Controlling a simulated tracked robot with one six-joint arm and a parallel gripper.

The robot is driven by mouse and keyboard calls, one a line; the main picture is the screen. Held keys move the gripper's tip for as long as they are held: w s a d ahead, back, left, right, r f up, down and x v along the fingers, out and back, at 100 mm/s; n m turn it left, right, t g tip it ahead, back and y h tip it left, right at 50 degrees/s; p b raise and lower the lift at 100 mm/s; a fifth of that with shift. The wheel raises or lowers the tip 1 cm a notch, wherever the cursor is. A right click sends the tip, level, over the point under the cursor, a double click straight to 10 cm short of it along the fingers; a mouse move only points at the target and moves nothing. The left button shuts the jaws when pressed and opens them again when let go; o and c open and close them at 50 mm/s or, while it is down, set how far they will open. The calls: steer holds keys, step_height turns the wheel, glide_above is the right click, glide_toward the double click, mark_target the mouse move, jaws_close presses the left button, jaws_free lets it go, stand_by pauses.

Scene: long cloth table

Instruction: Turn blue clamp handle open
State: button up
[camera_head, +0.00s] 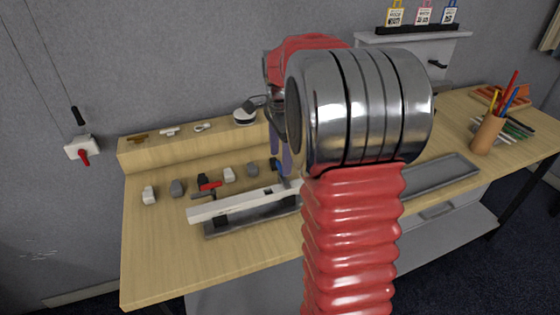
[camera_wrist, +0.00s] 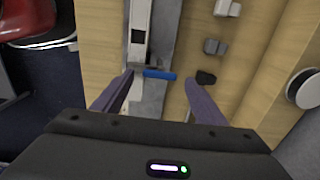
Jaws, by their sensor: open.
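The blue clamp handle (camera_wrist: 160,75) lies across the picture in the wrist view, beside a pale bar (camera_wrist: 139,35). In the head view the handle (camera_head: 275,164) shows only in part, by my gripper's fingers. My gripper (camera_wrist: 159,79) is open, with its two purple fingertips on either side of the handle. Whether either finger touches it I cannot tell. In the head view my gripper (camera_head: 281,150) is above the far end of the white bar (camera_head: 240,203), partly hidden by my arm.
A dark block (camera_wrist: 206,78) is close to my right finger. A white round object (camera_head: 244,117) is on the wooden ledge (camera_head: 150,153). The front left of the table is clear.

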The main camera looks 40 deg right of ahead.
steer(key=shift+f, duration=1.05)
steer(key=shift+c, duration=0.6)
steer(key=c, duration=0.9)
